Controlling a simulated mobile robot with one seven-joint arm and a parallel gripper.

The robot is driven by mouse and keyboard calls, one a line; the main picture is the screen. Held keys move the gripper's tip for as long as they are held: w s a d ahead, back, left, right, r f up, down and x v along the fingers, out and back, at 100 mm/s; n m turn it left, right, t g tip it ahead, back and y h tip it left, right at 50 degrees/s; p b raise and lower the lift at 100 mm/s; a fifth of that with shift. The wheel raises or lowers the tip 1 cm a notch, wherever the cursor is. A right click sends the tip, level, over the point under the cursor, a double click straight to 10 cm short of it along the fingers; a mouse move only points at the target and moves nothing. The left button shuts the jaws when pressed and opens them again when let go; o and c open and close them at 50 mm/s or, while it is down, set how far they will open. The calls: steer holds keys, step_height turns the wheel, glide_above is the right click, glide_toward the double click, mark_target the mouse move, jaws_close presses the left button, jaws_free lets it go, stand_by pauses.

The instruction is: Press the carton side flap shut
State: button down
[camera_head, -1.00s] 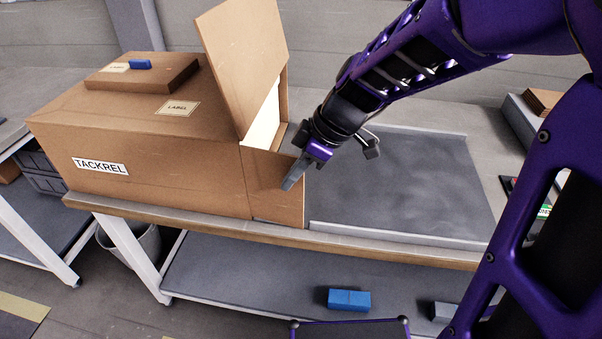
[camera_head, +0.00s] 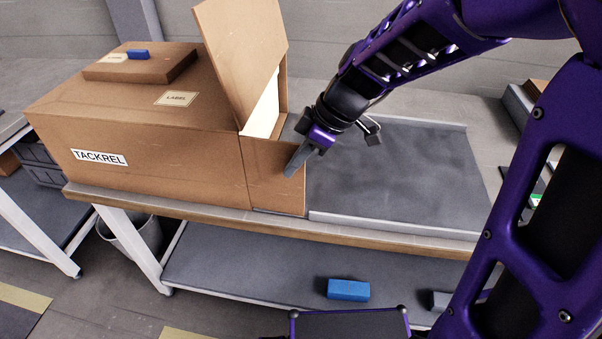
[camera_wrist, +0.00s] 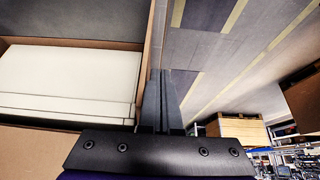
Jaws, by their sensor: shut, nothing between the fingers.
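A large brown carton (camera_head: 150,175) marked TACKREL lies on the bench with its open end facing right. Its near side flap (camera_head: 262,180) stands out to the right, in line with the carton's front wall. Its top flap (camera_head: 245,55) sticks up at a steep tilt. My gripper (camera_head: 290,173) is shut and empty, with its fingertips at the side flap's upper outer part; I cannot tell whether they touch. In the wrist view, my gripper (camera_wrist: 162,85) lies along the flap's edge (camera_wrist: 158,35), beside the open carton holding white contents (camera_wrist: 65,80).
A grey mat or tray (camera_head: 400,175) with low rims fills the bench right of the carton, and is clear. A small brown box (camera_head: 140,68) with a blue block (camera_head: 139,54) on it lies on top of the carton. Another blue block (camera_head: 348,290) lies on the lower shelf.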

steer(key=shift+w, duration=0.1)
steer(key=shift+w+d, duration=0.25)
steer(key=shift+w, duration=0.5)
steer(key=shift+w+d, duration=0.25)
steer(key=shift+w, duration=0.45)
steer(key=shift+w, duration=1.65)
steer(key=shift+w+a, duration=0.3)
steer(key=shift+w, duration=0.5)
steer(key=shift+w+a, duration=0.3)
steer(key=shift+w, duration=0.45)
steer(key=shift+w+a, duration=0.1)
